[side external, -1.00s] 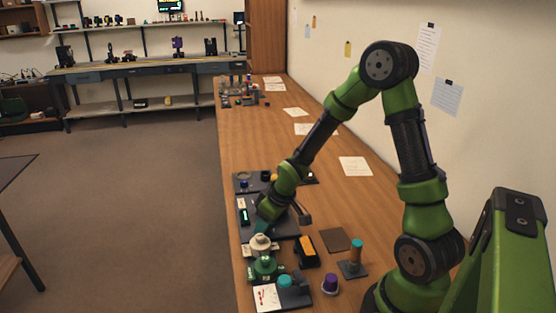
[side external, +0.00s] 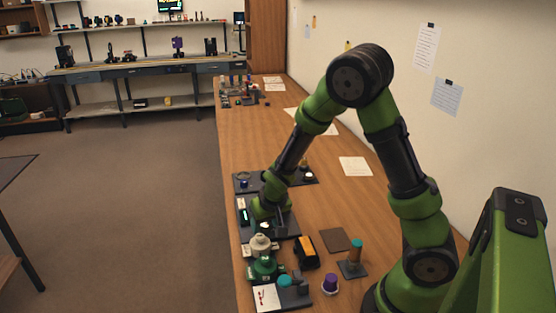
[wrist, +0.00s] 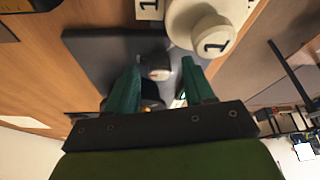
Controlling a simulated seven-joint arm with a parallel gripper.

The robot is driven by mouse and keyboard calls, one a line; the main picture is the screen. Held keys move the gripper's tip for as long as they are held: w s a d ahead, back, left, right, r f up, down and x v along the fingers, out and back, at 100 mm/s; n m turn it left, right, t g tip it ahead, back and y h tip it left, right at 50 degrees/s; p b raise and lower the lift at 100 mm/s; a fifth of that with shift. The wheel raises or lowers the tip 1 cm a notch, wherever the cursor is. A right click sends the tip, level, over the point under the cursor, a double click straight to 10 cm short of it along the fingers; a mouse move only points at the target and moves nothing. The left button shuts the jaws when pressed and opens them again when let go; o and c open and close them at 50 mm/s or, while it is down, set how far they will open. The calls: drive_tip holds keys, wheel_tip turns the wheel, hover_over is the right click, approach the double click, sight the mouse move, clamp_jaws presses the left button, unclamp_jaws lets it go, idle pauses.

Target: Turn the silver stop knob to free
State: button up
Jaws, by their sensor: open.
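A small silver knob (wrist: 158,74) shows in the wrist view on a dark plate (wrist: 92,48). It lies between the two teal fingers of my gripper (wrist: 161,68), which are spread apart, with visible room on each side. I cannot tell how near the fingertips are to the plate, nor read the knob's setting. In the side view my wrist is low over the dark plate (side external: 289,230) and hides the knob.
A cream round part with "1" labels (wrist: 185,18) stands close beyond the fingers; in the side view a cream-topped green holder (side external: 263,268) stands in front. An orange-and-black block (side external: 306,252), purple-topped cup (side external: 331,285) and teal-topped post (side external: 354,259) are nearby.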

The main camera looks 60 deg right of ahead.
drive_tip(key=m, duration=0.2)
drive_tip(key=m+g+h, duration=0.1)
drive_tip(key=m, duration=0.1)
drive_tip(key=shift+w+a, duration=0.1)
drive_tip(key=shift+a, duration=0.1)
drive_tip(key=m+g, duration=0.1)
drive_tip(key=m, duration=0.1)
drive_tip(key=m+g+h, duration=0.1)
drive_tip(key=m, duration=0.2)
drive_tip(key=shift+w, duration=0.15)
drive_tip(key=m+g, duration=0.1)
drive_tip(key=m, duration=0.2)
drive_tip(key=m+g, duration=0.1)
drive_tip(key=m, duration=0.3)
drive_tip(key=shift+w+d, duration=0.1)
drive_tip(key=shift+w, duration=0.05)
drive_tip(key=shift+w+r+m+g, duration=0.15)
drive_tip(key=shift+m+g, duration=0.35)
drive_tip(key=shift+m, duration=0.3)
drive_tip(key=v, duration=1.7)
drive_tip(key=s+a+f+n+t+y, duration=0.2)
drive_tip(key=s+f+n+y, duration=0.3)
drive_tip(key=n, duration=0.7)
drive_tip(key=s+a+r+n+t+y, duration=0.1)
drive_tip(key=s+a+r+n+t, duration=0.1)
drive_tip(key=s+r+n+t, duration=0.5)
drive_tip(key=shift+s+a+r+n, duration=0.4)
drive_tip(key=shift+s+r, duration=1.9)
drive_tip(key=shift+s, duration=1.4)
